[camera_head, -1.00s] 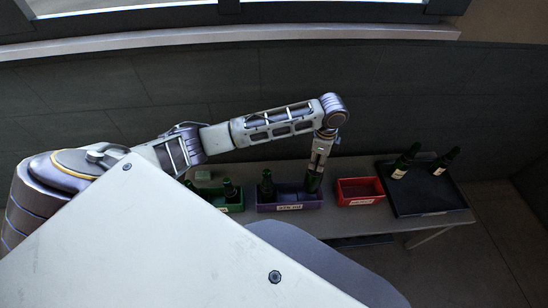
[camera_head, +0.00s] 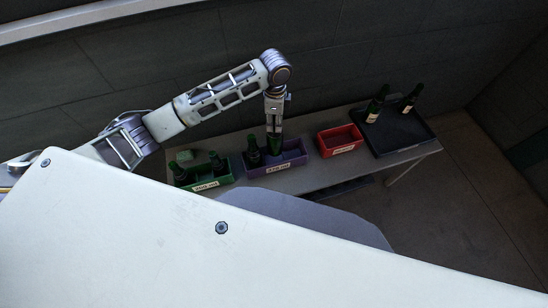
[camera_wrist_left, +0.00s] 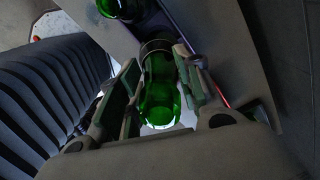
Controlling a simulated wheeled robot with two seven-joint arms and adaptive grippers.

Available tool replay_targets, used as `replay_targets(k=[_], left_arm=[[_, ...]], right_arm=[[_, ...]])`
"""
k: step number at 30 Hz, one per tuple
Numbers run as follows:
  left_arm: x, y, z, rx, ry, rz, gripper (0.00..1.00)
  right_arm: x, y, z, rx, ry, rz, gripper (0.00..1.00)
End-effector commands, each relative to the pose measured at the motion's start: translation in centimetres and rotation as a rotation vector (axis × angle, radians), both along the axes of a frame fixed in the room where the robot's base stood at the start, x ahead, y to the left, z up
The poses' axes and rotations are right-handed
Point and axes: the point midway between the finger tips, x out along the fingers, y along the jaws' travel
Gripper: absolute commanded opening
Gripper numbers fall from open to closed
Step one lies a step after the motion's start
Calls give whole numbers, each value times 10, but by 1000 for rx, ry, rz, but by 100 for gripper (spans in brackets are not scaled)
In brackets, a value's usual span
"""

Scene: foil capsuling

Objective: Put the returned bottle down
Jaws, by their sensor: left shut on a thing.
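My left gripper (camera_head: 274,125) points down over the purple crate (camera_head: 291,165) in the head view. It is shut on a dark green bottle (camera_head: 275,147), which stands roughly upright in the right part of that crate. In the left wrist view the held bottle (camera_wrist_left: 160,95) shows between the two fingers (camera_wrist_left: 158,90). Whether its base touches the crate floor is hidden. Another green bottle (camera_head: 254,153) stands in the left part of the purple crate. My right gripper is not in view.
A green crate (camera_head: 210,185) with bottles stands left of the purple one. A red crate (camera_head: 338,140), seemingly empty, stands to its right. A black tray (camera_head: 405,133) at the table's right end holds two bottles (camera_head: 376,104) (camera_head: 411,98). A wall runs behind the table.

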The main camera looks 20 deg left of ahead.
Motion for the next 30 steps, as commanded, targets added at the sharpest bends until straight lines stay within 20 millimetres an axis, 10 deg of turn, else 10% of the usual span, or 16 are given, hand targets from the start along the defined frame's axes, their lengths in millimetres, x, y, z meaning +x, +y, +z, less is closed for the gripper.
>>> replay_targets(k=[16, 30], left_arm=[[0, 0, -56, 1, 0, 0, 0], [0, 0, -63, 0, -1, 0, 0]], right_arm=[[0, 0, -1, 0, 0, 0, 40], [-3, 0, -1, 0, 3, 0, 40]])
